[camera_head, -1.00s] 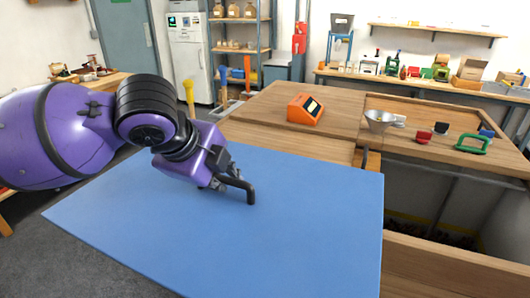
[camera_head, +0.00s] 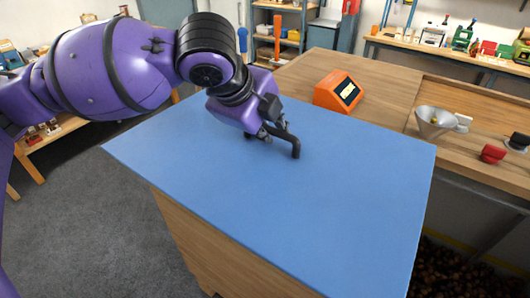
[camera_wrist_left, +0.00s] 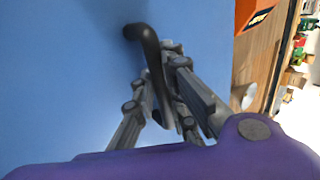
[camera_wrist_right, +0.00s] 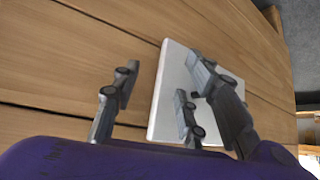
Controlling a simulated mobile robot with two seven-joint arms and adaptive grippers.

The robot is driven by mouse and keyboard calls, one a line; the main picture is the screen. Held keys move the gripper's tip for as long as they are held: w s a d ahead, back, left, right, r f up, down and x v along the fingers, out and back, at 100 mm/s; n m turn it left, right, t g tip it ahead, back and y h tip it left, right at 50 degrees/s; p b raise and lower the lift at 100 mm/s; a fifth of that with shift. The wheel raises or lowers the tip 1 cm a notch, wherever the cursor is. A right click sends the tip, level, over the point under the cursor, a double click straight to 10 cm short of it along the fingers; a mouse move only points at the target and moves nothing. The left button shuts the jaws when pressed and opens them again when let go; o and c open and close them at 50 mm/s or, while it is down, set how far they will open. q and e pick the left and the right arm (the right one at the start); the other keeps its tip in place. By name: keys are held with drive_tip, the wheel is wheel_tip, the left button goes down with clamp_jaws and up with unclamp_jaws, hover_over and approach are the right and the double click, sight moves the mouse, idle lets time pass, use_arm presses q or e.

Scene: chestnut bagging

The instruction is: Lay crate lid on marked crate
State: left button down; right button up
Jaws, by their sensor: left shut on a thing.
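The crate lid is a large flat blue panel (camera_head: 330,200) with a bent black handle (camera_head: 296,146). My left gripper (camera_head: 268,132) is shut on this handle; the left wrist view shows the handle (camera_wrist_left: 150,45) between its fingers (camera_wrist_left: 170,85), over the blue panel (camera_wrist_left: 60,80). The lid looks about level and hides much of what is below it. A wooden side (camera_head: 205,240) shows under its near left edge; I cannot tell whether lid and wood touch. No crate mark is visible. My right gripper (camera_wrist_right: 160,88) shows only in its wrist view, open, near a white slab.
A wooden counter (camera_head: 400,75) lies behind the lid, with an orange device (camera_head: 338,91), a metal funnel (camera_head: 433,122) and a red object (camera_head: 492,154). Dark chestnuts (camera_head: 450,270) lie in a bin at lower right. The white slab (camera_wrist_right: 170,90) is against wooden planks (camera_wrist_right: 60,70). Floor is clear at left.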

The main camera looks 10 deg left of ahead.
use_arm(q)
drive_tip(key=w+a+f, duration=0.1)
drive_tip(key=w, duration=0.1)
drive_tip(key=w+a+f, duration=0.1)
drive_tip(key=w+a, duration=0.1)
drive_tip(key=w, duration=0.1)
drive_tip(key=w+a+f, duration=0.1)
drive_tip(key=w+f, duration=0.1)
drive_tip(key=shift+w+a+b, duration=0.25)
drive_tip(key=shift+b, duration=0.1)
drive_tip(key=w+f, duration=0.1)
drive_tip(key=w+a+f, duration=0.1)
drive_tip(key=f, duration=0.1)
drive_tip(key=w+f, duration=0.1)
drive_tip(key=shift+w+a+f, duration=0.25)
drive_tip(key=shift+a, duration=0.15)
drive_tip(key=shift+w+f, duration=0.15)
drive_tip(key=shift+w+a+f, duration=0.1)
drive_tip(key=shift+f, duration=0.05)
drive_tip(key=f, duration=0.3)
drive_tip(key=shift+w+a+f+b, duration=0.15)
drive_tip(key=shift+w+b, duration=0.05)
drive_tip(key=shift+b, duration=0.1)
drive_tip(key=shift+f, duration=0.15)
use_arm(e)
drive_tip(key=shift+s+d+f, duration=0.25)
drive_tip(key=shift+s+f, duration=0.5)
drive_tip(key=shift+s, duration=0.1)
